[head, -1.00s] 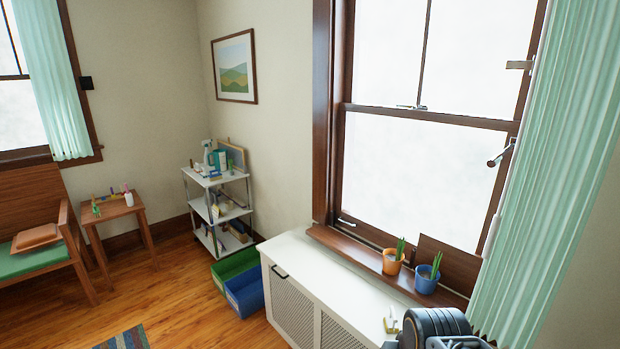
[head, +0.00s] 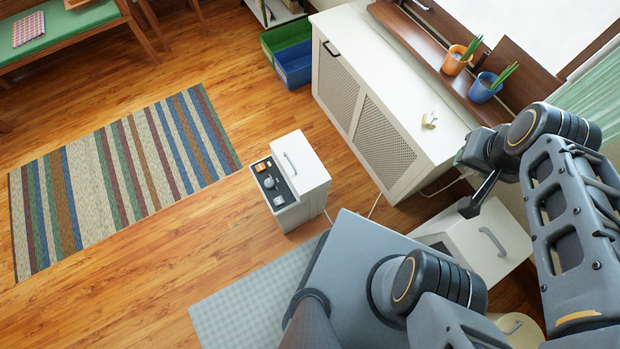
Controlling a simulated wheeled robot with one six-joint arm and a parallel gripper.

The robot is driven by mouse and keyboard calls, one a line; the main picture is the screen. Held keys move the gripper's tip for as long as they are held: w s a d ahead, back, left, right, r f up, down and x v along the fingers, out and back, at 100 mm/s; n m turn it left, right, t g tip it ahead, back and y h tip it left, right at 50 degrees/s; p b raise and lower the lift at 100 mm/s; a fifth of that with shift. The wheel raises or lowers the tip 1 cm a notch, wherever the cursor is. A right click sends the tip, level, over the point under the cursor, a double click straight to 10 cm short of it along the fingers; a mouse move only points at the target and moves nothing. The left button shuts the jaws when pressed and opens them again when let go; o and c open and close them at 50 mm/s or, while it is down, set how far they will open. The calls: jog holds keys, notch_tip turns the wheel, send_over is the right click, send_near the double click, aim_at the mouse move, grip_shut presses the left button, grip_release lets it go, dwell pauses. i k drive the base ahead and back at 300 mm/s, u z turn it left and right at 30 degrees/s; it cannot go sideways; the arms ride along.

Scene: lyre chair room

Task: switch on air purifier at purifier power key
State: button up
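A white box-shaped appliance (head: 313,175) with a handle on top stands on the wood floor at the middle of the head view. I take it to be the air purifier. Its dark control panel (head: 273,184) carries small orange keys, a round grey knob and a pale square key. I cannot tell which one is the power key. My gripper (head: 474,200) is at the right, near the front of the white radiator cabinet, well apart from the panel. Only part of its dark fingers shows, so its opening is unclear.
The white cabinet (head: 405,105) stands behind the appliance, under the sill with an orange pot (head: 457,60) and a blue pot (head: 485,88). Another white unit with a handle (head: 500,245) is beside my arm. A striped rug (head: 120,170) lies left; floor around the panel is clear.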

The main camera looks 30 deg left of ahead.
aim_at(279, 200)
jog(key=z, duration=0.55)
jog(key=k, duration=1.3)
jog(key=u, duration=1.4)
jog(key=i, duration=1)
jog(key=z, duration=0.45)
jog(key=k, duration=0.55)
jog(key=u, duration=0.55)
jog(key=i, duration=0.4)
jog(key=z, duration=0.1)
